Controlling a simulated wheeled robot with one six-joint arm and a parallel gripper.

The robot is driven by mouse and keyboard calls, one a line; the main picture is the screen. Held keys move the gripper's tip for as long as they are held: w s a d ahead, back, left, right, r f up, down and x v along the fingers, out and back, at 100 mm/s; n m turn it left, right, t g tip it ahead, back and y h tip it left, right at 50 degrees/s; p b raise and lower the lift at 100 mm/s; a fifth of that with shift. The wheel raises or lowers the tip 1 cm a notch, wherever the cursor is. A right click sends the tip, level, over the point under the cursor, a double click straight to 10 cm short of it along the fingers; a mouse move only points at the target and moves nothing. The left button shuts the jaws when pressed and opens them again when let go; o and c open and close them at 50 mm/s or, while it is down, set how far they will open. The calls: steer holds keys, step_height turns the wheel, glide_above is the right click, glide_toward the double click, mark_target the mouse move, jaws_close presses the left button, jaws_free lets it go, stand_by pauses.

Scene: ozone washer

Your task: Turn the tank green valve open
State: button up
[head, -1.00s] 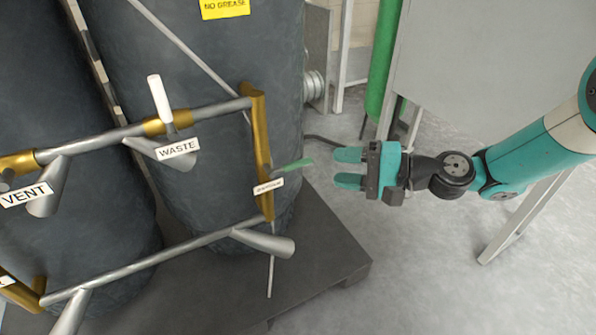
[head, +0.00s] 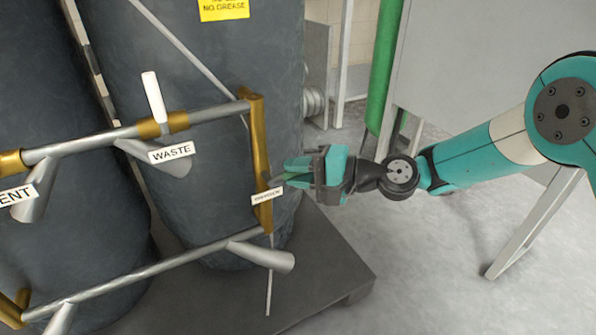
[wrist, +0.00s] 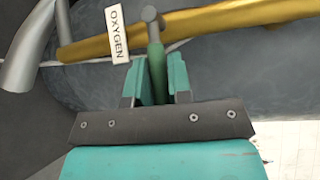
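The green valve handle (wrist: 157,62) sits between the two teal fingers of my gripper (wrist: 158,84) in the wrist view. The fingers have closed in close to its sides and appear to touch it. The handle's grey hub sits at the gold pipe, beside a white label (wrist: 116,34) reading OXYGEN. In the head view my gripper (head: 292,173) reaches in from the right to the vertical gold pipe (head: 260,150). The handle is mostly hidden by the fingers there.
Two dark tanks (head: 200,75) stand at the left on a grey pallet (head: 330,262). A white handle (head: 154,97) and a WASTE label (head: 171,152) are on the upper pipe. A cone-shaped nozzle (head: 262,256) juts out below. A green cylinder (head: 384,65) stands behind.

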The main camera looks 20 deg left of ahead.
jaws_close()
